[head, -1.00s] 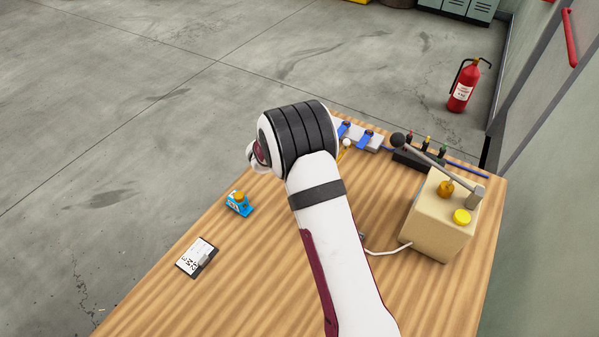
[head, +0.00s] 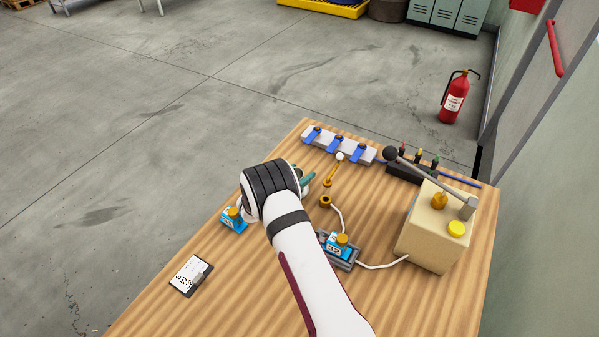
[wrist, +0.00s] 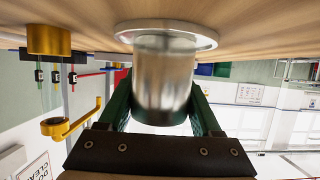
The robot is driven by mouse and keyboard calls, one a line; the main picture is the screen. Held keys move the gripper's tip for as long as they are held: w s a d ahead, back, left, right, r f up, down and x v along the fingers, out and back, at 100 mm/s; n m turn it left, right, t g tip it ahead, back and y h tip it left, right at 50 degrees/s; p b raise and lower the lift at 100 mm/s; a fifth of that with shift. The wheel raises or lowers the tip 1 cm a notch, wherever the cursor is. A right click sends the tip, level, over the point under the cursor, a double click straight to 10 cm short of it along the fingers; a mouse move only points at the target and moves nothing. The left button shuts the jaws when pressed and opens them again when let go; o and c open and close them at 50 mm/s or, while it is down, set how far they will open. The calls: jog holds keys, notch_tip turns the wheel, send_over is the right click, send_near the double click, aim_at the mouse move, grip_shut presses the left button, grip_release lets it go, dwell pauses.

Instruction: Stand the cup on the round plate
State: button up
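A shiny metal cup (wrist: 163,85) stands between the green fingers of my gripper (wrist: 163,100) in the wrist view, and both fingers lie close against its sides. A pale round plate (wrist: 205,39) is at the cup's base end, on the wooden table. The cup is lined up with the plate, but I cannot tell whether it rests on it or hangs just above. In the head view, the green gripper (head: 306,180) shows past my wrist, low over the table. My arm hides the cup and plate there.
A brass nozzle stand (head: 333,175) is just right of my gripper. A blue-labelled block (head: 338,246) sits on a grey base in front of it. A beige box (head: 432,240) with a lever is at right.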

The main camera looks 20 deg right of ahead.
jog(key=o, duration=0.3)
jog(key=shift+o, duration=0.2)
jog(key=shift+r, duration=0.1)
jog(key=v, duration=1.2)
jog(key=shift+r, duration=0.15)
jog(key=shift+w+a+r, duration=0.1)
jog(key=shift+w+r, duration=0.05)
jog(key=shift+r, duration=0.1)
jog(key=w+a+r+y, duration=0.1)
jog(key=a+r+y, duration=0.3)
jog(key=r+y, duration=0.25)
jog(key=s+a+r+n+g+y, duration=0.35)
jog(key=s+r+y, duration=0.35)
jog(key=s, duration=0.6)
jog(key=s+d+g+h, duration=0.1)
jog(key=s+d+g, duration=0.2)
jog(key=s, duration=1)
jog(key=s+d+r+g+h, duration=0.1)
jog(key=s+d+g, duration=0.2)
jog(key=s, duration=1)
